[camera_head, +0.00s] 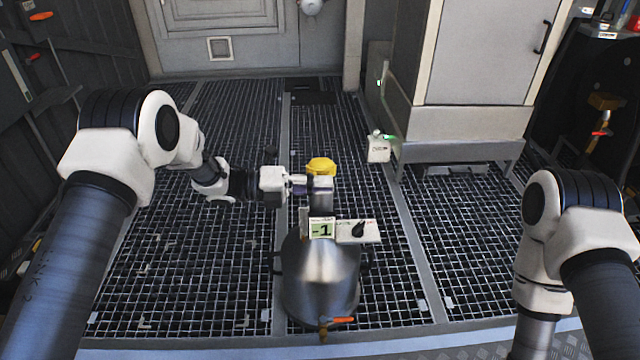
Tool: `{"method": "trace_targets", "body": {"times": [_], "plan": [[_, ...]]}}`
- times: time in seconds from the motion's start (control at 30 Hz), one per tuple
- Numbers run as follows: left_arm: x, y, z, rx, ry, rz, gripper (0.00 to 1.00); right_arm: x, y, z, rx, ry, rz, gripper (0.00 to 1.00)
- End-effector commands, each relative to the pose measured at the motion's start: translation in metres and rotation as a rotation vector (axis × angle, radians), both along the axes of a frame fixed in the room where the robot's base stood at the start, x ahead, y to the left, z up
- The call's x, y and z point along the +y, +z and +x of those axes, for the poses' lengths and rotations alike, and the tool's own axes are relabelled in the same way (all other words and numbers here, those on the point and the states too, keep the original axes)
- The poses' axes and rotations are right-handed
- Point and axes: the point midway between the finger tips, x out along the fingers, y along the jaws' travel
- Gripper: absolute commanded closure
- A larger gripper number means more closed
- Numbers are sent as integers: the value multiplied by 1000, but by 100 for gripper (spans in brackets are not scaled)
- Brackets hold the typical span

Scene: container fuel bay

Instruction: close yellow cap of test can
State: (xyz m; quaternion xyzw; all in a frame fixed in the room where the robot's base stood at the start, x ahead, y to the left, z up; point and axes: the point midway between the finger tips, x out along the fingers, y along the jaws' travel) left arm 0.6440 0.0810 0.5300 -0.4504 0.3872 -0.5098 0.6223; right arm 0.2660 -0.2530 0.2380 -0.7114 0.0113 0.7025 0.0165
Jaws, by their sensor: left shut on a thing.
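My left gripper (307,186) reaches in from the left and is shut at the top of the neck, against the underside of the yellow cap. The fingertips are small and partly hidden, so the exact grip is hard to see. My right arm stands at lower right; its gripper is out of the picture.
A white box with a black knob (358,231) sits beside the can's label. An orange-handled valve (338,320) is at the can's base. A grey cabinet (470,60) stands behind to the right, with a small white device (378,150) at its corner. The grating left of the can is clear.

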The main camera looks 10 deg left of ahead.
Motion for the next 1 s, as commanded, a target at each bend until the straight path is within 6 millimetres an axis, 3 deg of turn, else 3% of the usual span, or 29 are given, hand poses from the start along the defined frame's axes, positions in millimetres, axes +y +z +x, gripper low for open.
{"method": "trace_targets", "body": {"times": [0.17, 0.4, 0.97, 1.0], "plan": [[1, -15, 4, -121, 8, 24, 100, 0, -11, 0, 0, 0, 0, 39], [1, -25, 6, -121, 9, 25, 100, 0, -15, 0, 0, 0, 0, 39], [2, -27, 6, -119, 10, 24, 100, 0, -16, 0, -1, -1, 0, 39], [2, -27, 6, -119, 10, 24, 83, 0, -16, 0, -1, -1, 0, 39]]}}
